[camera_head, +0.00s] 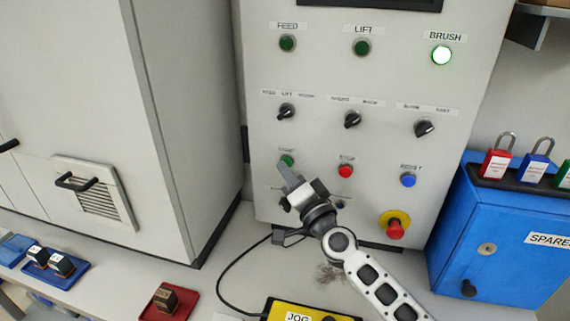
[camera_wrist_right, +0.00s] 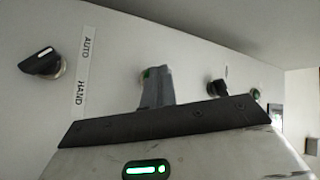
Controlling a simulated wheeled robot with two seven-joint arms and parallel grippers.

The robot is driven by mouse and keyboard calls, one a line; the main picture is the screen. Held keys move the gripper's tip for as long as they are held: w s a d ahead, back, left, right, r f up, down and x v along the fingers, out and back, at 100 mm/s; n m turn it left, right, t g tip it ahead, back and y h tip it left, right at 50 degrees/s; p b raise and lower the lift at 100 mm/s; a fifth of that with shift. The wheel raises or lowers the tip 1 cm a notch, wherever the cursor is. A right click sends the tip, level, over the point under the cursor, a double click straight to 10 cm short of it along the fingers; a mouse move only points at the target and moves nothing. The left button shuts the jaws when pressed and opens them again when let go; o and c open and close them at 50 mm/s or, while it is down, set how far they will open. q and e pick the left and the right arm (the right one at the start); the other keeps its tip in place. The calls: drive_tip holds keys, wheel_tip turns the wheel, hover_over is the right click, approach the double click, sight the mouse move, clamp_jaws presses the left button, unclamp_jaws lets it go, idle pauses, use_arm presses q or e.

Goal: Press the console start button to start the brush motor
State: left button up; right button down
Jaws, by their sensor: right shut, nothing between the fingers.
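The console (camera_head: 385,75) is a light grey panel with lamps, selectors and buttons. The green start button (camera_head: 286,160) is at the left of its button row, its label too blurred to read surely. My right gripper (camera_head: 285,167) is shut and empty, its fingertips at the button's lower edge. In the right wrist view the shut fingers (camera_wrist_right: 156,90) cover most of a green button (camera_wrist_right: 146,73); I cannot tell whether they touch it. The BRUSH lamp (camera_head: 441,55) is lit bright green; the FEED lamp (camera_head: 287,43) and LIFT lamp (camera_head: 361,47) are dark green. My left gripper is not in view.
A red button (camera_head: 346,171), a blue button (camera_head: 408,180) and a red emergency stop (camera_head: 395,229) sit right of the gripper. A blue SPARES box (camera_head: 510,235) with padlocks is at the right. A yellow JOG pendant (camera_head: 290,308) lies on the bench.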

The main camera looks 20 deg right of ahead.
drive_tip(key=shift+s+a+p, duration=0.3)
drive_tip(key=shift+s+a, duration=0.1)
drive_tip(key=shift+s, duration=0.25)
drive_tip(key=s+a, duration=0.1)
drive_tip(key=s+a+p, duration=0.1)
drive_tip(key=s, duration=0.2)
drive_tip(key=shift+s+a+p, duration=0.1)
drive_tip(key=shift+a+p, duration=0.3)
idle(0.5)
